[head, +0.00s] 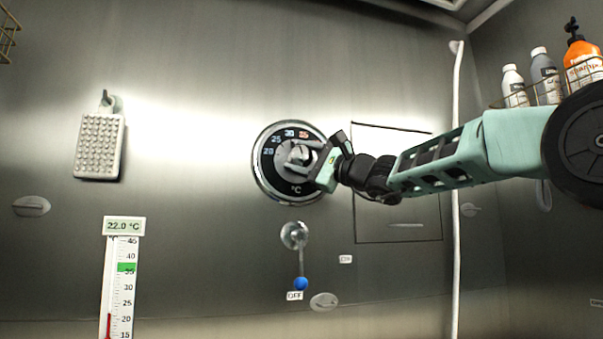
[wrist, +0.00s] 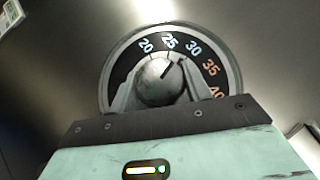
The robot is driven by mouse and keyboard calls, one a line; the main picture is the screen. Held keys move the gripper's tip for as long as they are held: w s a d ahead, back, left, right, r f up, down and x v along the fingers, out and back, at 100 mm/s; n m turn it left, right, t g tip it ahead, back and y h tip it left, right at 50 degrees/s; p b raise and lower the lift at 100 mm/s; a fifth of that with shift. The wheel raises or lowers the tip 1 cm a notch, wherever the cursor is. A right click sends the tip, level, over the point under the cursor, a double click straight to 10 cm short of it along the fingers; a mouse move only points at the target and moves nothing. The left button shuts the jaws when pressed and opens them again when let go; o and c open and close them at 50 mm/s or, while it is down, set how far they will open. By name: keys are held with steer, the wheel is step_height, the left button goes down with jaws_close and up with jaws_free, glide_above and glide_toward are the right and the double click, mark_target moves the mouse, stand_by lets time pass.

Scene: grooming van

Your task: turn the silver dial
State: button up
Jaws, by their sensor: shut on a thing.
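The silver dial knob (head: 299,154) sits in the middle of a round black scale plate (head: 268,170) with a chrome rim, on the steel wall. In the wrist view the knob (wrist: 157,82) has a dark pointer line aimed between 25 and 30. The scale there shows 20, 25, 30, 35 and 40. My gripper (wrist: 157,91) is shut on the knob, one finger on each side. In the head view my gripper (head: 305,156) reaches in from the right and covers the right part of the plate.
A thermometer (head: 122,285) reads 22.0 °C, with a green band near 35. A lever with a blue ball (head: 300,284) hangs below the dial, its ball by the OFF label. A brush (head: 100,146) hangs at left. Bottles (head: 545,75) stand in a rack at upper right.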

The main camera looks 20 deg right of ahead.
stand_by(0.5)
steer(key=o, duration=1)
steer(key=shift+d, duration=0.1)
steer(key=b+v, duration=0.5)
steer(key=v, duration=1.2)
steer(key=shift+s+f, duration=0.1)
steer(key=shift+s, duration=0.05)
